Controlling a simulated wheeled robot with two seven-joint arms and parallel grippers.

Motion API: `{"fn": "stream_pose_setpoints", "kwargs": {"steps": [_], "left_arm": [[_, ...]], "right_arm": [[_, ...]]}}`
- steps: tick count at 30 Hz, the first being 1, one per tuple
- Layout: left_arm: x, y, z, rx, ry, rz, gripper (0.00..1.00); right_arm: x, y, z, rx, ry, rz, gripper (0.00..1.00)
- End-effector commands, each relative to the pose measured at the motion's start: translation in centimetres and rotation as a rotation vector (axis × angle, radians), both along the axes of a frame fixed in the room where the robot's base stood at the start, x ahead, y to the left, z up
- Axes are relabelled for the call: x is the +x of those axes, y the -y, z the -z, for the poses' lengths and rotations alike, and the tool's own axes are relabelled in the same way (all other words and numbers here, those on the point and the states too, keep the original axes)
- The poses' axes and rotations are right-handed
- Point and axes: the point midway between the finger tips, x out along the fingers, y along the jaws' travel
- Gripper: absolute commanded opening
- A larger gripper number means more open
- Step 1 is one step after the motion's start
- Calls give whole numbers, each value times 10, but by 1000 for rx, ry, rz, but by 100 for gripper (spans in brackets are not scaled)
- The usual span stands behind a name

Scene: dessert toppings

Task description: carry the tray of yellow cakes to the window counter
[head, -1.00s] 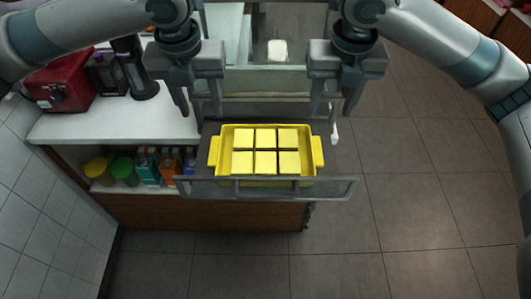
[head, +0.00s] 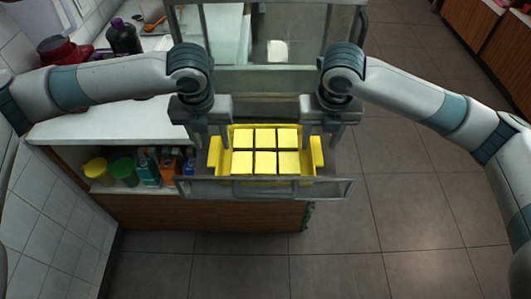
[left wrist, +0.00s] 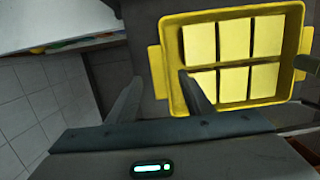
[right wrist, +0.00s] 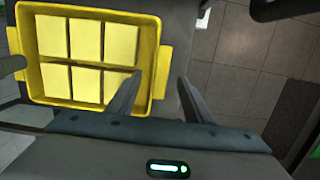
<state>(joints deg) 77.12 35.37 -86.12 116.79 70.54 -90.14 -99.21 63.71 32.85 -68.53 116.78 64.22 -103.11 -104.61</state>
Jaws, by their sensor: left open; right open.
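The yellow tray (head: 225,168) holds several square yellow cakes (head: 264,150) in two rows and lies level on a dark grey surface. It has a handle tab at each side. My left gripper (head: 209,143) is open above the left handle (left wrist: 155,72), which shows between its fingertips in the left wrist view. My right gripper (head: 319,143) is open above the right handle (right wrist: 166,74), which likewise lies between its fingertips in the right wrist view. I cannot tell how far down the fingers reach around the handles. No window counter can be made out for certain.
A clear grey-framed rail (head: 265,188) runs along the tray's near side. A glass-fronted case (head: 232,76) stands behind it. A white counter (head: 100,120) at left carries a red appliance (head: 70,50) and a dark bottle (head: 123,37), with bottles below. Tiled floor (head: 420,200) at right is clear.

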Motion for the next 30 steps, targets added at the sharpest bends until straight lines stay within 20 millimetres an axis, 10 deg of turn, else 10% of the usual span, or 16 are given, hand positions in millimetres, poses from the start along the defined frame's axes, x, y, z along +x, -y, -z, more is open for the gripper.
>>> {"fn": "stream_pose_setpoints", "kwargs": {"steps": [20, 26, 30], "left_arm": [[5, 0, 33, -1, 0, 0, 46], [5, 0, 33, 0, 0, 0, 1], [5, 0, 33, 0, 0, 0, 0]], "right_arm": [[5, 0, 33, 0, 0, -1, 46], [5, 0, 33, 0, 0, -1, 1], [5, 0, 32, 0, 0, -1, 0]]}}
